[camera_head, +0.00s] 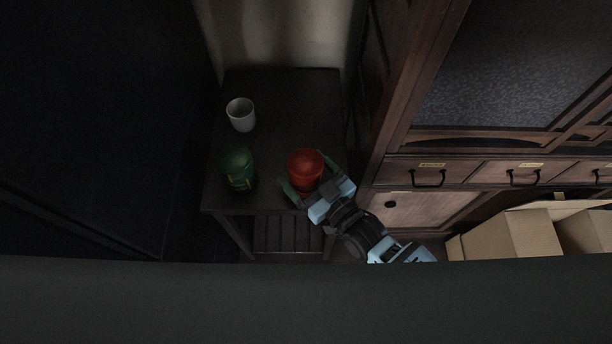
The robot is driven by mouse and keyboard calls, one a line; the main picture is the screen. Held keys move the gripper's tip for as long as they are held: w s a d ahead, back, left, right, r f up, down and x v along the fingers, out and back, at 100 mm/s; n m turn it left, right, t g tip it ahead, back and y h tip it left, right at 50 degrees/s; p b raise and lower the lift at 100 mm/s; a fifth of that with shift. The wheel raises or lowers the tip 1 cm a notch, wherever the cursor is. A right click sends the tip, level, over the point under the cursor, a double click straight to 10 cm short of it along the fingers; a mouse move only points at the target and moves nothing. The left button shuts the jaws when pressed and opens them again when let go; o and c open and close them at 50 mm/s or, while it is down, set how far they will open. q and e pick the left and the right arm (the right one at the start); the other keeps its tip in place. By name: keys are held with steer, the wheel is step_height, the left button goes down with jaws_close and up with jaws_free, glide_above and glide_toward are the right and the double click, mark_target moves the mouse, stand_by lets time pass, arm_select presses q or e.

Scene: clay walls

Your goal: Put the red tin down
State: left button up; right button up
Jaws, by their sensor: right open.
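The red tin (305,168) stands upright, seemingly on the dark small table (285,100), near its front right corner. My right gripper (308,182) is at the tin, with its open fingers on either side of the tin's lower part. Whether the fingers touch the tin I cannot tell. The tin's base is partly hidden by the gripper. My left gripper is not in view.
A green tin (237,168) stands on the table's front left, and a white cup (241,114) stands behind it. A wooden cabinet with drawers (430,172) rises close on the right. Cardboard boxes (510,236) are at the lower right. The table's back right is clear.

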mark_target(302, 161)
steer(key=shift+w+a, duration=0.4)
steer(key=shift+w, duration=0.05)
steer(key=c, duration=1.2)
steer(key=shift+r, duration=0.1)
steer(key=shift+r, duration=0.1)
steer(key=shift+r+p, duration=0.35)
steer(key=shift+r, duration=1.3)
steer(key=s, duration=0.5)
steer(key=s+r, duration=0.1)
steer(key=s, duration=1)
steer(key=shift+d+r, duration=0.15)
steer(key=shift+r, duration=0.05)
